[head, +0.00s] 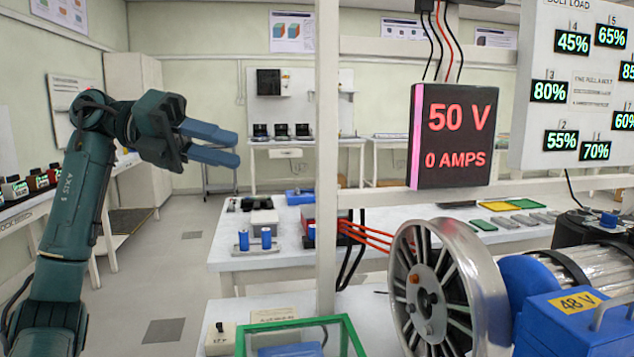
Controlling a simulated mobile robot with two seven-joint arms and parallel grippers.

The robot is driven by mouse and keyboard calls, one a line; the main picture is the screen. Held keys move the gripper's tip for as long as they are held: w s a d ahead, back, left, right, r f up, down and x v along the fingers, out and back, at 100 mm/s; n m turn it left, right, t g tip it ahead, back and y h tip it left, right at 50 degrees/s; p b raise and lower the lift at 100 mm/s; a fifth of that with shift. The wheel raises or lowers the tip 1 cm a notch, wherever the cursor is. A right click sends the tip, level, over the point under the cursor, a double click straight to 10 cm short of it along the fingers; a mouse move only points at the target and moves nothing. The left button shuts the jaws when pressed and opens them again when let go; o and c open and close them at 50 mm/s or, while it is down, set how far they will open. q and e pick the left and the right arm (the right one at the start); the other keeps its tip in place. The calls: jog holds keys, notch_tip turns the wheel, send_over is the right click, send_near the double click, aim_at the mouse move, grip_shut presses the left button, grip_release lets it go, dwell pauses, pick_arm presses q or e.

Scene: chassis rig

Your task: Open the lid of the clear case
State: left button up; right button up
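The clear case (344,329) with a green-edged rim stands at the bottom centre of the head view, on the near white bench. Its lower part is cut off by the picture's edge. A blue object (290,350) shows inside it. The top looks flat and level, but I cannot make out a hinge or handle. My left gripper (237,149) is up in the air at the left, well above the case and apart from it. Its two blue fingers point right, with a gap between them and nothing held. My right gripper is not in view.
A white post (327,150) rises just behind the case. A large spoked wheel (440,290) and a blue 48 V unit (575,320) stand to its right. A display (455,137) reads 50 V, 0 AMPS. Free floor lies left of the bench.

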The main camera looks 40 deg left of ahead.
pick_arm(q)
jog(key=p+x, duration=0.2)
jog(key=x, duration=1)
jog(key=shift+d, duration=0.1)
jog(key=shift+c, duration=0.3)
grip_shut()
dwell(0.7)
jog(key=shift+o, duration=0.3)
grip_release()
jog(key=b+v, duration=0.2)
jog(key=v, duration=1.1)
jog(key=shift+s, duration=0.15)
